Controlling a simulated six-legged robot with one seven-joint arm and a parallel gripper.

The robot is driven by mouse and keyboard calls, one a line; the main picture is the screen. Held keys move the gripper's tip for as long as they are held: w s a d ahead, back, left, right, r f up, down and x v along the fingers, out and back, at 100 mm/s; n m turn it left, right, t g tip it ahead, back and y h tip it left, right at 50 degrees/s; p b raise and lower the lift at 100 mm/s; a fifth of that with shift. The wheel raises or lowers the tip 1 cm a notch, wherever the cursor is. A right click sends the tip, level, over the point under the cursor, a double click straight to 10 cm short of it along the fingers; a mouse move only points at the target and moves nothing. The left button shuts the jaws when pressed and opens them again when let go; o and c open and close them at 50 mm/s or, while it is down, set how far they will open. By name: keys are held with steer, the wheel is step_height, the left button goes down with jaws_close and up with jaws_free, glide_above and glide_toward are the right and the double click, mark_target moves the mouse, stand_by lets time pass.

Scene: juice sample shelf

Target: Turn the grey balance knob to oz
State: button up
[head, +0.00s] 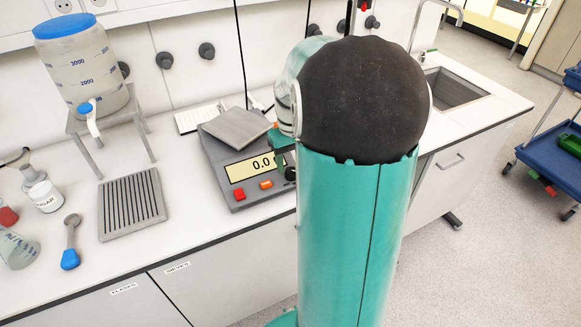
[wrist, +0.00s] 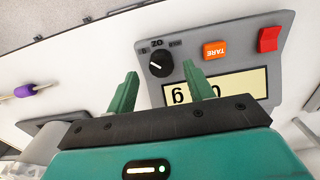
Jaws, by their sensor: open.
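The balance (head: 222,150) stands on the bench, with a display reading 0.0 and a tilted grey plate above it. The balance knob (wrist: 160,64) looks dark, nearly black, with a short white pointer line that slants toward the upper left in the wrist view. The oz label (wrist: 157,43) appears upside down just above the knob, with smaller marks on either side. My gripper (wrist: 160,69) is open, with one green finger on each side of the knob; contact cannot be told. In the head view the knob (head: 290,174) is partly hidden by my gripper (head: 283,152).
Orange TARE button (wrist: 215,50) and red button (wrist: 269,39) sit beside the knob. A ribbed grey mat (head: 132,204), a blue-tipped scoop (head: 70,243) and a blue-lidded tank (head: 82,65) on a stand are left of the balance. A sink (head: 452,88) is at the right.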

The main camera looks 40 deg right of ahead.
mark_target(291, 173)
steer(key=shift+f, duration=1.35)
steer(key=shift+a, duration=0.1)
steer(key=c, duration=1)
steer(key=shift+o, duration=0.2)
